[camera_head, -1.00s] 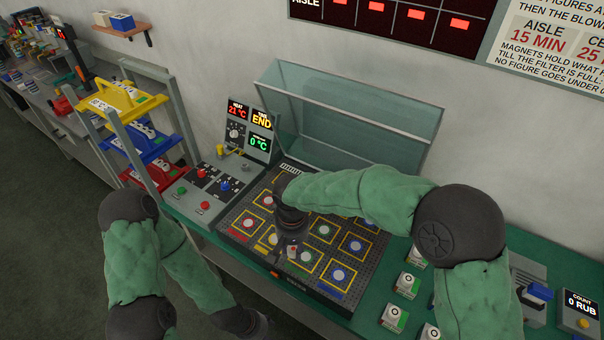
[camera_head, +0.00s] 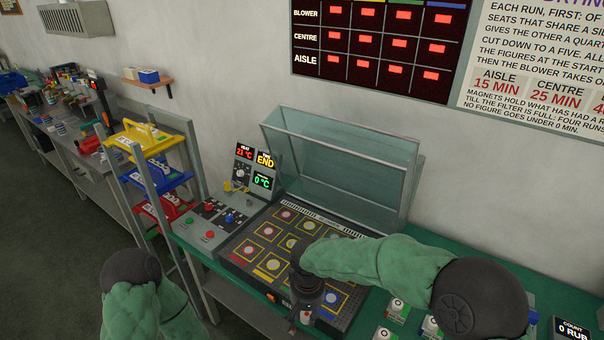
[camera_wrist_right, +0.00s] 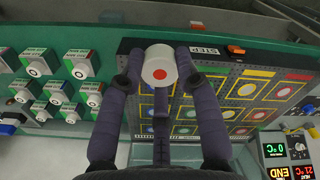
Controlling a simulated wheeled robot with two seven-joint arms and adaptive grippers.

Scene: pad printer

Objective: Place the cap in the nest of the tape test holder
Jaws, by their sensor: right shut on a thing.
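The cap (camera_wrist_right: 160,66), white and round with a red dot, is held between the fingertips of my right gripper (camera_wrist_right: 159,78) in the right wrist view. The gripper is shut on it. In the head view, my right gripper (camera_head: 304,308) is above the front edge of the dark perforated bed, and the cap is small and hard to make out there. My left gripper is out of the head view; only its arm shows at the bottom left. I cannot identify the tape test holder or its nest with certainty.
The dark bed (camera_head: 240,256) carries several framed round seats under a raised clear lid (camera_head: 340,165). Several small white-and-green blocks (camera_wrist_right: 75,63) stand on the green bench beside it. A control panel (camera_head: 208,222) is left of the bed. A rub counter (camera_head: 572,330) is at the right.

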